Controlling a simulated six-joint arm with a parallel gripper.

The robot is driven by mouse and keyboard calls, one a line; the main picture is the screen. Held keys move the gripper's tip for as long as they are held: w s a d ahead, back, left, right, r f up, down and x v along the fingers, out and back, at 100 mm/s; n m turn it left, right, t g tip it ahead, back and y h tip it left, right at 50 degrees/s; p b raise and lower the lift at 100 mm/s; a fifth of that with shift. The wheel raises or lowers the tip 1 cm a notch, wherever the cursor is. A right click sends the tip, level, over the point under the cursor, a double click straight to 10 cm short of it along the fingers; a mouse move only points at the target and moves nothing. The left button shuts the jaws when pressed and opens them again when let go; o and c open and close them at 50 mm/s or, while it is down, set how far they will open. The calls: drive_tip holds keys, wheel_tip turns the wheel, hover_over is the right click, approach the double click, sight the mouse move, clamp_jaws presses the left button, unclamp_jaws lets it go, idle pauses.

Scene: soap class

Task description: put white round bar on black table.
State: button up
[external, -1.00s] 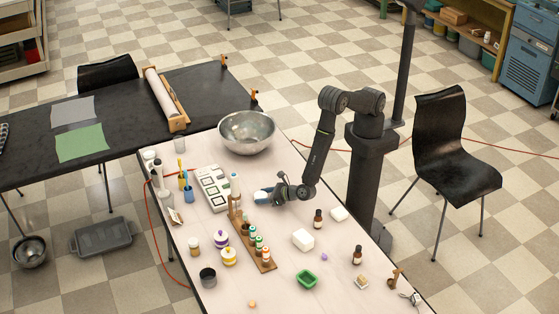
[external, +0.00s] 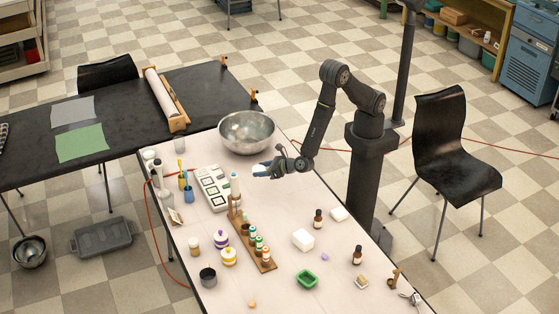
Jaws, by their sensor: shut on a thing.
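My gripper (external: 268,170) is shut on a small white round bar (external: 261,171), held above the pale table, just below and right of the steel bowl. The jaws and my wrist hide part of the bar. The black table (external: 215,90) stands at the back left, beyond the bowl, apart from the gripper.
The steel bowl (external: 246,132) stands at the pale table's (external: 190,290) back end, close to the gripper. A mould tray (external: 212,188) and a wooden bottle rack (external: 262,259) are nearby. The black table bears a paper roll (external: 160,93) and a green sheet (external: 81,142).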

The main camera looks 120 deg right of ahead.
drive_tip(key=shift+s+d+r, duration=0.25)
drive_tip(key=shift+d+r, duration=0.15)
drive_tip(key=shift+d, duration=0.2)
drive_tip(key=shift+s+d+r, duration=0.2)
drive_tip(key=shift+d+r, duration=0.2)
drive_tip(key=shift+d, duration=0.25)
drive_tip(key=shift+s+d+r, duration=0.25)
drive_tip(key=shift+d+r, duration=0.15)
drive_tip(key=shift+d, duration=0.2)
drive_tip(key=shift+r, duration=0.1)
